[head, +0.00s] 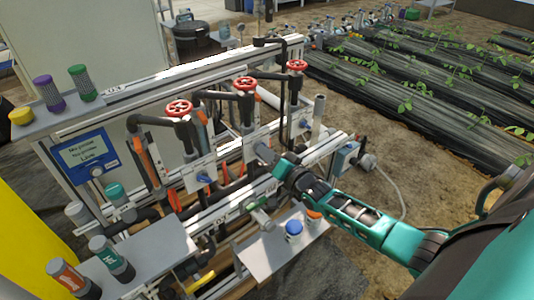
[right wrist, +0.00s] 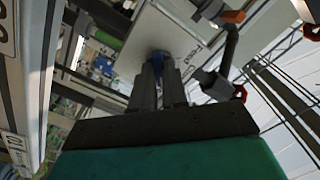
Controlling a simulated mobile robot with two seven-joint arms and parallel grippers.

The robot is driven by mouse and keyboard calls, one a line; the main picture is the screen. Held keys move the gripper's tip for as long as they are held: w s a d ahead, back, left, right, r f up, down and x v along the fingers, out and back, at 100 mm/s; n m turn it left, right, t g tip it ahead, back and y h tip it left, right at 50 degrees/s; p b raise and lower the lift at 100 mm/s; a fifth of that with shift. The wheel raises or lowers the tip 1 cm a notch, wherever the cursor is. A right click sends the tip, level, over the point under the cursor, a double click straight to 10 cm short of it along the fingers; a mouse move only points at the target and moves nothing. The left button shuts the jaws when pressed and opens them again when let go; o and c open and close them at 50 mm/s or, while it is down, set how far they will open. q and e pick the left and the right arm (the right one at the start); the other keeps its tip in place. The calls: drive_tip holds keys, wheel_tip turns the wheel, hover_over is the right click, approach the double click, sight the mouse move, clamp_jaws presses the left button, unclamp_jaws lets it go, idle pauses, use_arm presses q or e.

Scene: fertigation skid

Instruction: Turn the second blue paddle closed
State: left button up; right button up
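The skid carries a row of white valve plates under red handwheels. A blue paddle (head: 204,179) shows on the nearer plate, left of my right arm. My right gripper (head: 264,154) is at the middle plate (head: 255,137), and it hides most of that plate's paddle in the head view. In the right wrist view, the fingers of my right gripper (right wrist: 160,80) are close together, with the second blue paddle (right wrist: 157,59) between their tips, in front of the white plate (right wrist: 175,40). They look shut on it. My left gripper is not in view.
Red handwheels (head: 244,83) and dark pipes stand close above the plates. A small shelf (head: 262,256) with a blue-capped jar (head: 293,229) lies below my right arm. A display (head: 86,155) is at the left. Planted beds (head: 420,90) lie at the back right.

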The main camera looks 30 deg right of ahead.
clamp_jaws()
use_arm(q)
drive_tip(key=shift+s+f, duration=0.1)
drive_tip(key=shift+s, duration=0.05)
use_arm(e)
drive_tip(key=shift+n, duration=0.3)
use_arm(q)
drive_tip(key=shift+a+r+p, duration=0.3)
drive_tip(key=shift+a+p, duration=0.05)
drive_tip(key=shift+p, duration=0.4)
use_arm(e)
drive_tip(key=shift+n, duration=4)
